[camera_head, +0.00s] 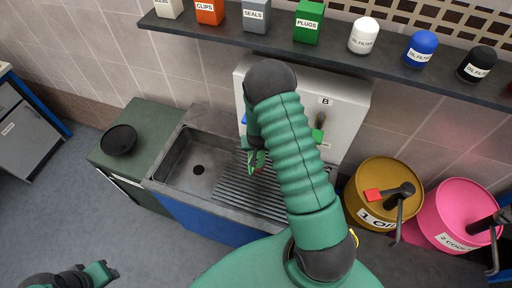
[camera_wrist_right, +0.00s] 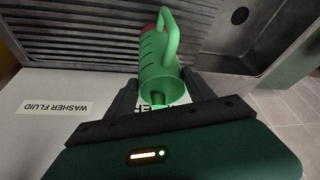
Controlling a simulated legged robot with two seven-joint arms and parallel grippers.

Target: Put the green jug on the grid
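The green jug (camera_wrist_right: 158,60) lies between the two fingers of my right gripper (camera_wrist_right: 160,82) in the right wrist view. The fingers press close on both sides near its open mouth, and its handle stands out above. A red part shows at its far end. In the head view only a small bit of the jug (camera_head: 258,162) shows beside my forearm, over the sink unit. The ribbed metal grid (camera_head: 242,192) is the drainboard right of the basin; my right arm covers part of it. My left gripper (camera_head: 103,273) is at the bottom left, away from the sink, its fingers unclear.
A white dispenser marked B (camera_head: 350,100) with a green lever stands behind the sink. The basin (camera_head: 200,165) is left of the grid. A black bowl (camera_head: 118,140) sits on the green cabinet. Gold (camera_head: 375,190) and pink (camera_head: 455,205) drums stand right; a shelf (camera_head: 390,65) runs above.

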